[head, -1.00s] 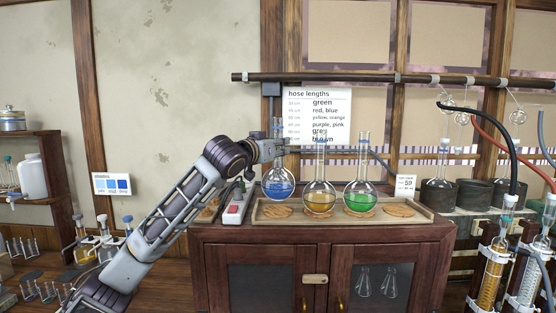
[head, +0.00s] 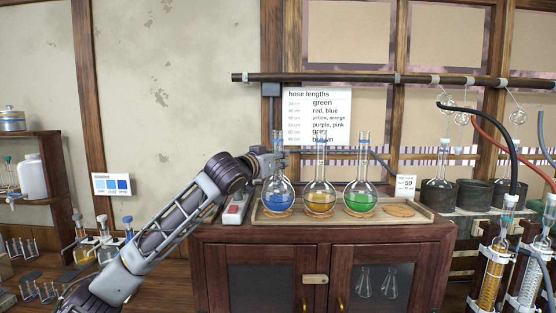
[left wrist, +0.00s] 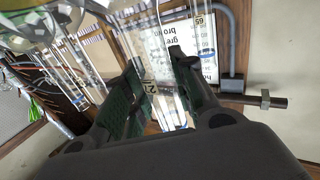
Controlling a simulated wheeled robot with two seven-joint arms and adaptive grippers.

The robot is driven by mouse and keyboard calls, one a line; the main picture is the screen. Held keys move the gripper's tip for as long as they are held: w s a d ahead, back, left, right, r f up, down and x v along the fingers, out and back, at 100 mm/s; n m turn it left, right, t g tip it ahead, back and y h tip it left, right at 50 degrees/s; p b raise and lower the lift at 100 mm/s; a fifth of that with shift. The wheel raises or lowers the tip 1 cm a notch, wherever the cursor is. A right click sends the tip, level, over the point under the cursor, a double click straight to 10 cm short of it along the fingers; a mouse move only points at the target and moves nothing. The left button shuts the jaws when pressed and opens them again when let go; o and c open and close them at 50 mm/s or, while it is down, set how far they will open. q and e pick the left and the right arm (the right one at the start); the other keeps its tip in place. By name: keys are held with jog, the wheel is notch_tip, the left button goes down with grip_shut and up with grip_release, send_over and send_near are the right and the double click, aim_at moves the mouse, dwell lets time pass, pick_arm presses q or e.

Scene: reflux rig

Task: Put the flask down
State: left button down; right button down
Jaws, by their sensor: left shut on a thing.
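The round-bottom flask with blue liquid (head: 278,198) is upright over the leftmost cork ring (head: 277,213) on the wooden tray. Its bulb looks to be at the ring; whether it fully rests there I cannot tell. My left gripper (head: 277,159) is shut on the flask's neck from the left. In the left wrist view the two dark fingers (left wrist: 158,80) stand on either side of the clear glass neck. My right gripper is not in view.
A flask with yellow liquid (head: 319,199) and one with green liquid (head: 360,200) stand close to the right on their rings. The rightmost cork ring (head: 399,210) is empty. A small box with a red switch (head: 233,209) sits left of the tray (head: 428,216).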

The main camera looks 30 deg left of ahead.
pick_arm(q)
jog(key=shift+f, duration=0.1)
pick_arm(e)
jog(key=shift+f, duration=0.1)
pick_arm(q)
jog(key=c, duration=1.5)
grip_release()
jog(key=o, duration=0.3)
jog(key=shift+o, duration=0.2)
jog(key=shift+s, duration=0.1)
jog(key=s+b, duration=0.5)
jog(key=s, duration=0.6)
jog(key=shift+s+d, duration=0.15)
jog(key=shift+s, duration=0.25)
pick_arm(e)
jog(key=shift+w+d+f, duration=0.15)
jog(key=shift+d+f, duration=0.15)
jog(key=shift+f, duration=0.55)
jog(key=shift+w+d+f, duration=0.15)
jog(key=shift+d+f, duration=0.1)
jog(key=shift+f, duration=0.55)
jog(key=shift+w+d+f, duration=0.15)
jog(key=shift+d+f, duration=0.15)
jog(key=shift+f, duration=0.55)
